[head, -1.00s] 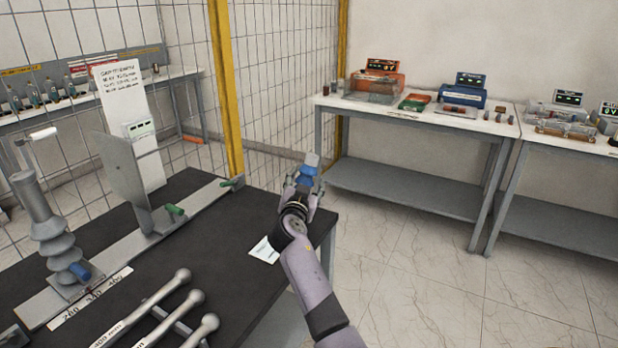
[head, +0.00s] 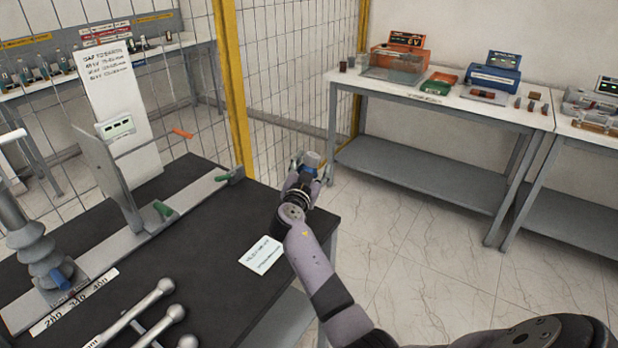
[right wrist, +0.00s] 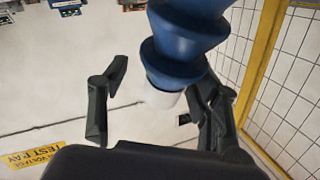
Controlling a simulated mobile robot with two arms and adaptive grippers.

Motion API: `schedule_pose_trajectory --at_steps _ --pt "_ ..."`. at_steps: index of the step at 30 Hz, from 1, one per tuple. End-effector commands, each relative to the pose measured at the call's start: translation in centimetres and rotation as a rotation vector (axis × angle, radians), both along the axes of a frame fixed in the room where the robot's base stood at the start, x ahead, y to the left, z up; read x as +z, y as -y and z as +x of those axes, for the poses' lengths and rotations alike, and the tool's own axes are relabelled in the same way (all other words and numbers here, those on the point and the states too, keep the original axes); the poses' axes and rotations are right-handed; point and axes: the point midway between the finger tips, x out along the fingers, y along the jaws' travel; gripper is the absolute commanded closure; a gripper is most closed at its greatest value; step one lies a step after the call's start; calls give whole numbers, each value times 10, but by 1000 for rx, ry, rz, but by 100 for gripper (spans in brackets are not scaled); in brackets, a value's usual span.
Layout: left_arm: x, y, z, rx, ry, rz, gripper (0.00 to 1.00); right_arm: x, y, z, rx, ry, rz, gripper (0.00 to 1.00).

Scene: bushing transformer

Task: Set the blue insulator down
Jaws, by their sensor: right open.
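The blue insulator (head: 309,166) shows at the far right corner of the black table in the head view, largely hidden by my right gripper (head: 307,172). In the right wrist view the insulator (right wrist: 187,38) is a ribbed blue body with a white end. That end is between the spread fingers of my right gripper (right wrist: 160,100), nearer the right-hand finger. The left-hand finger stands clear of it. I cannot tell whether the insulator touches the table or the right-hand finger. My left gripper is out of view.
The black table (head: 205,242) has free room around a white card (head: 261,254). A grey ribbed insulator (head: 38,250) stands on a metal rail (head: 185,202) at the left. Round-ended rods (head: 152,292) lie in front. A wire mesh fence (head: 180,90) with a yellow post (head: 232,90) is behind.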

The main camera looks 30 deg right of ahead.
Motion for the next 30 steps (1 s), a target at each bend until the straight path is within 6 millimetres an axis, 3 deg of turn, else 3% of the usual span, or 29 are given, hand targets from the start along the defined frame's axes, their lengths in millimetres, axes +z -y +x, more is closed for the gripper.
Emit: schedule_pose_trajectory --at_steps 4,9,16,30 --pt "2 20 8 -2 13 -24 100 0 -3 0 1 0 1 43" --pt "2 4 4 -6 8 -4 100 -1 -2 0 1 0 1 43" --pt "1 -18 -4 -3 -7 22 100 0 -2 0 0 1 1 58" --pt "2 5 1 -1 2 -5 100 0 -2 0 1 1 0 90"
